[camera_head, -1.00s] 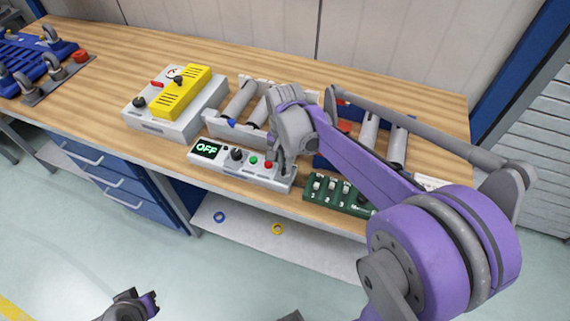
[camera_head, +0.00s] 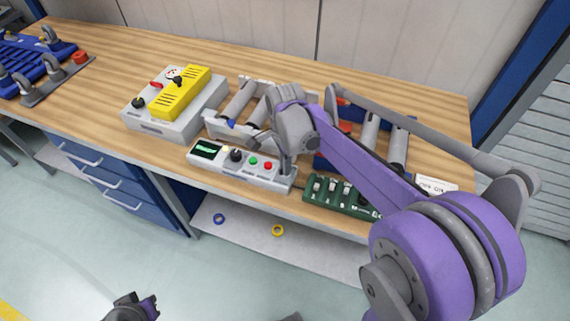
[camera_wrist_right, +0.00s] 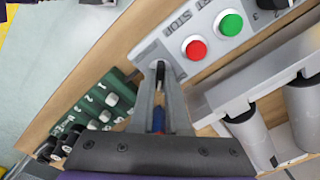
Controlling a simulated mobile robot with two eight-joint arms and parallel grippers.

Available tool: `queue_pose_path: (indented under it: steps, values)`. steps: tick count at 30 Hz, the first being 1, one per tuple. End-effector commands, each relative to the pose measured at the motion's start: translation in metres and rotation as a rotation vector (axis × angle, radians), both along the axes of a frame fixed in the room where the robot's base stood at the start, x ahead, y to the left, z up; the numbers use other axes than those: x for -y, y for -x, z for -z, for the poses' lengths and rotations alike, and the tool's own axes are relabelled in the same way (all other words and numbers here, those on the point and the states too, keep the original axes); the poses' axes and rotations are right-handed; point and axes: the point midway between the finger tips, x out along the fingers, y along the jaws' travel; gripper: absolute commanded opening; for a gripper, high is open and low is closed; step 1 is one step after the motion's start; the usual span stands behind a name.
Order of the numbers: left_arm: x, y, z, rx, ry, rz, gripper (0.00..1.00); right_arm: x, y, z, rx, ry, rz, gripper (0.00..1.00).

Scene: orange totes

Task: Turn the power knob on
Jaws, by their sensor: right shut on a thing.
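The white control panel (camera_head: 220,167) lies at the bench's front edge. It carries a green-lit display (camera_head: 207,150) with unreadable text, a dark knob (camera_head: 236,155), a green button (camera_head: 253,160) and a red button (camera_head: 268,166). My right gripper (camera_head: 286,172) is at the panel's right end. In the right wrist view its fingers (camera_wrist_right: 160,72) are closed on the power knob, a small dark knob largely hidden between them, beside the red button (camera_wrist_right: 195,48). My left gripper (camera_head: 150,303) is low in the head view, away from the bench; its jaw state is unclear.
A green switch box (camera_head: 335,197) with several numbered switches sits right of the panel. A grey box with a yellow cover (camera_head: 183,92) stands to the left. Grey rollers in a tray (camera_head: 240,100) lie close behind the panel.

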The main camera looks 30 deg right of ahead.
Motion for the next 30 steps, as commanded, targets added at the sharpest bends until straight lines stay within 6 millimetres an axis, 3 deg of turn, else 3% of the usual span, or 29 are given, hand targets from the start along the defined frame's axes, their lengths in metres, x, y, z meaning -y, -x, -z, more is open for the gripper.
queue_pose_path:
  steps: [15,16,21,30]
  values:
    - [0.0000,0.0000,0.0001,0.000,0.000,0.000,0.00,0.0002,-0.0002,-0.0004,0.000,0.000,0.021,0.00]
    - [0.0000,0.0000,0.0001,0.000,0.000,0.000,0.00,0.0002,-0.0002,-0.0004,0.000,0.000,0.021,0.15]
    - [0.0000,0.0000,0.0001,0.000,0.000,0.000,0.00,0.0002,-0.0002,-0.0003,0.000,0.000,0.020,0.44]
    - [0.0000,0.0000,0.0000,0.000,0.000,0.000,0.00,0.0001,-0.0001,-0.0017,0.000,0.000,0.019,0.44]
